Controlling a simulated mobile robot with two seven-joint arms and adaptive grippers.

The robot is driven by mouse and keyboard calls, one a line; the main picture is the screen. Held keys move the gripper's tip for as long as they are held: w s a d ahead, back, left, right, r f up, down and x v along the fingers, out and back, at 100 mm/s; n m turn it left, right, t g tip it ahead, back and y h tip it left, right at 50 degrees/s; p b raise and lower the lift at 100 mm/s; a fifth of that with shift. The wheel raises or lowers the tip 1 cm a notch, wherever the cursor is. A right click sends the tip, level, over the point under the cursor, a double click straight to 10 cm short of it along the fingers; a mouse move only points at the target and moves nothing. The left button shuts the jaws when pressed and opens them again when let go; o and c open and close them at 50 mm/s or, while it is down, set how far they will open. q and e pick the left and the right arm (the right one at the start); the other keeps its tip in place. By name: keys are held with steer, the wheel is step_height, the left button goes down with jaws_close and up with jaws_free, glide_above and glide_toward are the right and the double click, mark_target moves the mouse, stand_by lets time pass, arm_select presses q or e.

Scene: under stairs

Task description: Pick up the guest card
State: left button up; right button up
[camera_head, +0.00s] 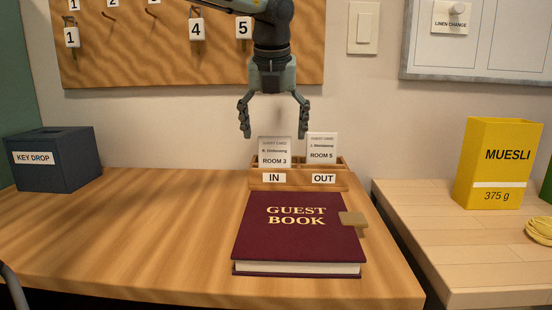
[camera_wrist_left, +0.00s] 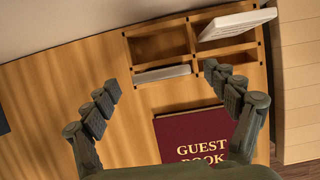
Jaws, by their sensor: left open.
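Two white guest cards stand in a wooden card rack (camera_head: 300,180) at the back of the desk. The Room 3 card (camera_head: 275,152) is in the IN side, and the Room 5 card (camera_head: 322,147) is in the OUT side. My left gripper (camera_head: 273,132) points down, open and empty, above the Room 3 card. In the left wrist view, the Room 3 card (camera_wrist_left: 162,74) shows edge-on between the spread fingers (camera_wrist_left: 161,80), apart from both. The Room 5 card (camera_wrist_left: 237,24) leans beyond the right finger. My right gripper is out of view.
A maroon guest book (camera_head: 298,240) lies in front of the rack. A blue key drop box (camera_head: 55,160) stands at the left. A key board (camera_head: 200,65) hangs behind the gripper. A yellow muesli box (camera_head: 497,165) stands on the right-hand counter. The desk left of the book is clear.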

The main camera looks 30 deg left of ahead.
arm_select(q)
steer(key=shift+x, duration=1.15)
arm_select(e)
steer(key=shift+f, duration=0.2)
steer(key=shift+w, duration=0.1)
arm_select(q)
steer(key=c, duration=1.2)
steer(key=shift+c, duration=0.2)
steer(key=shift+r, duration=0.2)
step_height(320, 180, up, 6)
steer(key=shift+w+r, duration=0.1)
steer(key=shift+r, duration=0.1)
steer(key=s+d+b, duration=0.2)
steer(key=s+d, duration=0.2)
steer(key=s, duration=0.3)
steer(key=s+d+b, duration=0.2)
steer(key=s+d, duration=0.3)
steer(key=s, duration=0.3)
steer(key=shift+s+d+r, duration=0.15)
steer(key=shift+s+d, duration=0.1)
steer(key=shift+d, duration=0.05)
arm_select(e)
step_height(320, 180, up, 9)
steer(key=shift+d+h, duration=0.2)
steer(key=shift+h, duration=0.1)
